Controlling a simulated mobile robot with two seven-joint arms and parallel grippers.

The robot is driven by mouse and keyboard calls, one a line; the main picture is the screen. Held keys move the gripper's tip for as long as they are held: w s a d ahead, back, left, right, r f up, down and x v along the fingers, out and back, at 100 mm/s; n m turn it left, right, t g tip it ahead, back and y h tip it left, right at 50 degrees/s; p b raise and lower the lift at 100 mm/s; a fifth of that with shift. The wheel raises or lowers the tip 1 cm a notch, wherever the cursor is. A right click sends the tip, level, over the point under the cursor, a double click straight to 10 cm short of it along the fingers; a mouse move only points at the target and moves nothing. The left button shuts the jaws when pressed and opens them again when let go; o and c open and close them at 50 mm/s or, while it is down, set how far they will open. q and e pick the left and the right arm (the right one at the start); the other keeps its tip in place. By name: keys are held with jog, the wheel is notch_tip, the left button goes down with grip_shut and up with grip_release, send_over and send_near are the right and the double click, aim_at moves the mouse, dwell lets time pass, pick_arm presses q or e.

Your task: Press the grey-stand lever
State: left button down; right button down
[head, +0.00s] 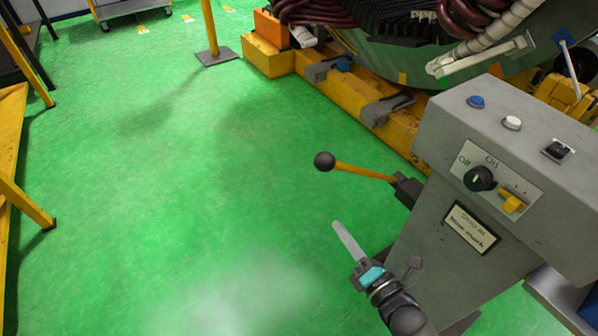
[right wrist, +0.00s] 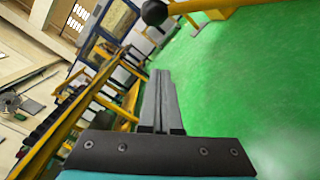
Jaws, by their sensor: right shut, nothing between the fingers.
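The grey stand (head: 440,225) is at the right of the head view. Its lever (head: 365,173) is a yellow rod with a black ball at the free end, sticking out leftward from the stand's side. My right gripper (head: 338,227) is shut and empty, its thin fingers pointing up the picture, apart from the lever and below it in the picture. In the right wrist view the shut fingers (right wrist: 160,74) point toward the lever's black ball (right wrist: 154,12), near the top edge with part of the yellow rod. My left gripper is not in view.
The stand's sloped top carries blue, white and black controls, with a black rotary knob (head: 480,178) and a yellow switch (head: 513,203) on its front. A yellow machine base (head: 380,121) lies behind the lever. Yellow framing (head: 12,110) stands at the left. The green floor between is clear.

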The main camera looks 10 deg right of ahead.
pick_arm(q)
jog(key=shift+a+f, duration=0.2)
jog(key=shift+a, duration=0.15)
pick_arm(e)
jog(key=shift+w+a+r+n+y, duration=0.15)
jog(key=shift+a+n+y, duration=0.15)
jog(key=shift+a+n, duration=0.3)
jog(key=shift+d, duration=0.1)
